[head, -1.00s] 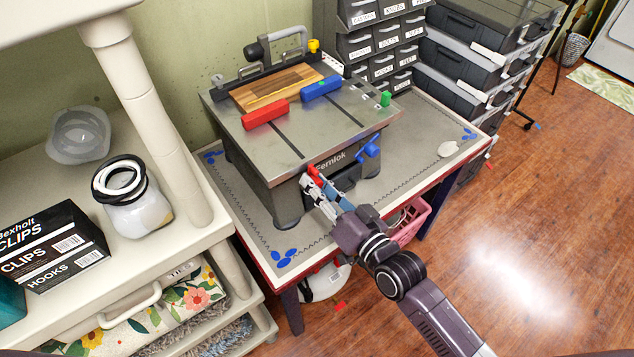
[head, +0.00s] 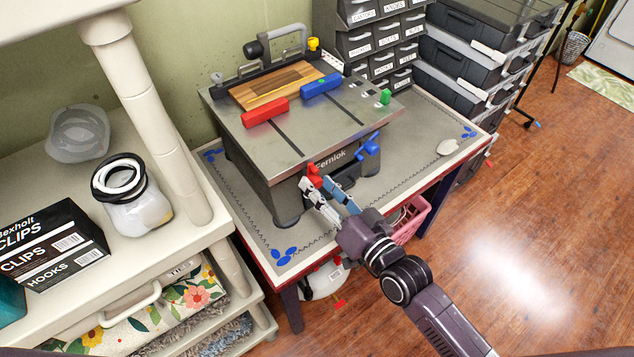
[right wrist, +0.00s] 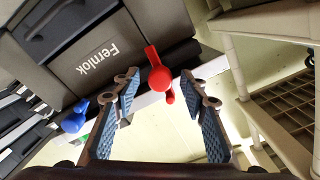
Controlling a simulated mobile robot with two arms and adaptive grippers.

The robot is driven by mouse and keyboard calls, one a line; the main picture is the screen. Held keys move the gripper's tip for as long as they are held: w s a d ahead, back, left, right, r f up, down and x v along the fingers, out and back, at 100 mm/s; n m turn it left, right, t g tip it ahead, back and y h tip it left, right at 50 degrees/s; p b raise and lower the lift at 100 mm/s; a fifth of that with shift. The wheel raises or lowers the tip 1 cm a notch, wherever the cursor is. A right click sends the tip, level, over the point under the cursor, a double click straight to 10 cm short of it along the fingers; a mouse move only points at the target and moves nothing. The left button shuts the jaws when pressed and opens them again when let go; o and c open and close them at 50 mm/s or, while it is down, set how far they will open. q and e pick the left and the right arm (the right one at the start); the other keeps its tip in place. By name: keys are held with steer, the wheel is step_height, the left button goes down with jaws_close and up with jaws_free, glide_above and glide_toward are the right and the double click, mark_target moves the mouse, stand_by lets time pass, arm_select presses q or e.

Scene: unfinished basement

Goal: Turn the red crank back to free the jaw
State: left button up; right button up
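The grey Fernlok bench machine (head: 300,125) stands on the small table. Its red crank (head: 312,174) is on the front face, left of a blue crank (head: 369,147). A red jaw block (head: 265,112) and a blue jaw block (head: 321,88) touch or sit close to a striped wooden board (head: 277,83) on top. My right gripper (head: 322,186) is at the red crank, its fingers apart. In the right wrist view, the red crank's round knob (right wrist: 160,78) shows between and beyond the open fingertips (right wrist: 162,91); contact is not clear. My left gripper is not in view.
A cream shelf unit (head: 205,190) with a jar (head: 138,208) and a black box (head: 50,245) stands close on the left. Drawer cabinets (head: 385,40) stand behind the table. A pink basket (head: 410,220) is beneath it. The floor at right is open.

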steer(key=v, duration=1)
steer(key=shift+s, duration=0.25)
steer(key=shift+d, duration=0.15)
